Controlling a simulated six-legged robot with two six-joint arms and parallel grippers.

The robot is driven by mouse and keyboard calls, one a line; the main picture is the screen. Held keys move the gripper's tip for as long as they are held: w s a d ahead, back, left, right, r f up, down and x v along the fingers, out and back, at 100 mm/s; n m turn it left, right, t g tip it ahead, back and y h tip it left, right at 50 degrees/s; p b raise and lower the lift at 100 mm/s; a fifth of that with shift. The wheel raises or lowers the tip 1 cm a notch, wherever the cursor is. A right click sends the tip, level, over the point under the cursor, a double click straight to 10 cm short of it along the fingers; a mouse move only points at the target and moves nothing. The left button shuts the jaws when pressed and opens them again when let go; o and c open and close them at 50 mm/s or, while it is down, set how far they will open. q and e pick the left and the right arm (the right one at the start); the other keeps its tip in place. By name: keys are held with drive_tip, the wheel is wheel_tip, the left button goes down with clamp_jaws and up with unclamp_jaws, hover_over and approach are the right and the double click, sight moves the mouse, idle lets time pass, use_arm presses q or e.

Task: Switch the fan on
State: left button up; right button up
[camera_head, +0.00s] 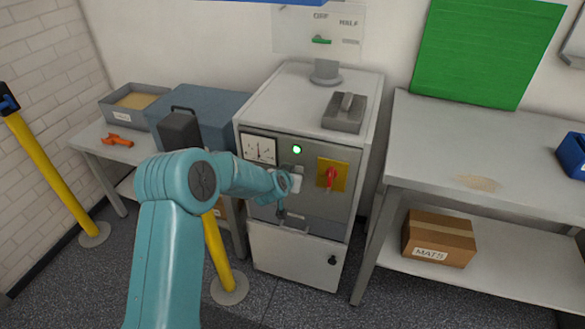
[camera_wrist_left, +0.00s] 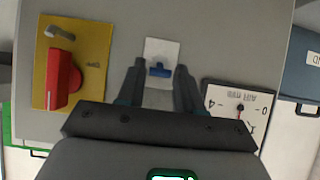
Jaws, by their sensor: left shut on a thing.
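In the head view the white plate (camera_head: 297,179) shows just past my left gripper, between the dial and the red handle. My left gripper (camera_wrist_left: 159,78) is at the panel, its two fingers on either side of the toggle and shut on it. In the head view my wrist hides the toggle and most of the fingers. My right gripper is in neither view.
A red rotary handle (camera_head: 331,177) on a yellow plate (camera_head: 342,175) is right of the switch. A dial (camera_head: 259,149) and a lit green lamp (camera_head: 296,149) are on the same panel. A yellow post (camera_head: 219,252) stands before the cabinet.

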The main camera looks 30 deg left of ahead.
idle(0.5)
use_arm(q)
drive_tip(key=o, duration=1)
drive_tip(key=shift+o, duration=0.2)
drive_tip(key=shift+r, duration=0.1)
drive_tip(key=v, duration=1.6)
drive_tip(key=shift+r, duration=0.15)
